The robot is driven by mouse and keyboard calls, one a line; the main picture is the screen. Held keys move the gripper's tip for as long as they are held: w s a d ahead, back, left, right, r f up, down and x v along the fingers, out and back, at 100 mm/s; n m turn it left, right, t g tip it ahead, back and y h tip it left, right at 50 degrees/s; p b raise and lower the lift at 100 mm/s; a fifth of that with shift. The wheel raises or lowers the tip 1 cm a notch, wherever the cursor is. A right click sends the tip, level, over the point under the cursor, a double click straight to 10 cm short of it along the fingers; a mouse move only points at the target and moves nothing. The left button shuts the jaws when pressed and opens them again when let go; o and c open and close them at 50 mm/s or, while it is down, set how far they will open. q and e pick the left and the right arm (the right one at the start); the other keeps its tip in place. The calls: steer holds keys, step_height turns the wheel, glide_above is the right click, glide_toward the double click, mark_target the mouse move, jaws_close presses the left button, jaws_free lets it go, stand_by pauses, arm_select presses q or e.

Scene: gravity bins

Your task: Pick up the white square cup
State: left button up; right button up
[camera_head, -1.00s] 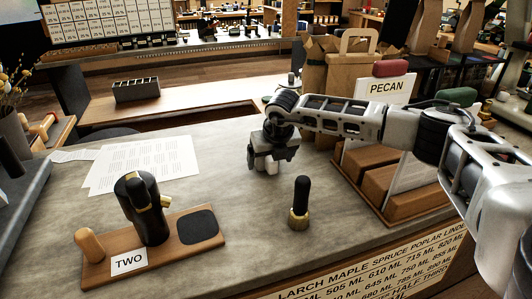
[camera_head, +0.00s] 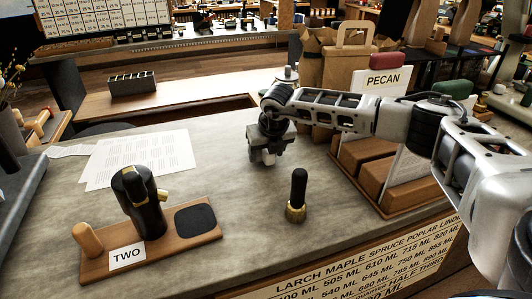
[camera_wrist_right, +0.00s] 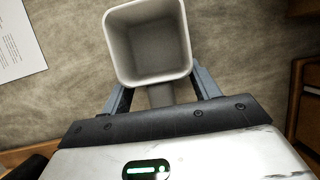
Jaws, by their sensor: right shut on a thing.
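The white square cup (camera_wrist_right: 147,45) shows in the right wrist view with its open top facing the camera and looks empty. My right gripper (camera_wrist_right: 163,88) is shut on it, one finger on each side. I cannot tell whether the cup touches the counter. My left gripper is not in view.
A black-handled brass tool (camera_head: 297,196) stands on the counter (camera_head: 240,200) in front of the gripper. A wooden board (camera_head: 195,239) with a black grinder-like device is at left. Wooden bins with a PECAN sign (camera_head: 383,83) stand right. Paper sheets (camera_head: 142,157) lie left.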

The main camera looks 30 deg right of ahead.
step_height(320, 180, up, 17)
steer(key=b, duration=0.2)
steer(key=shift+r, duration=0.15)
stand_by(0.5)
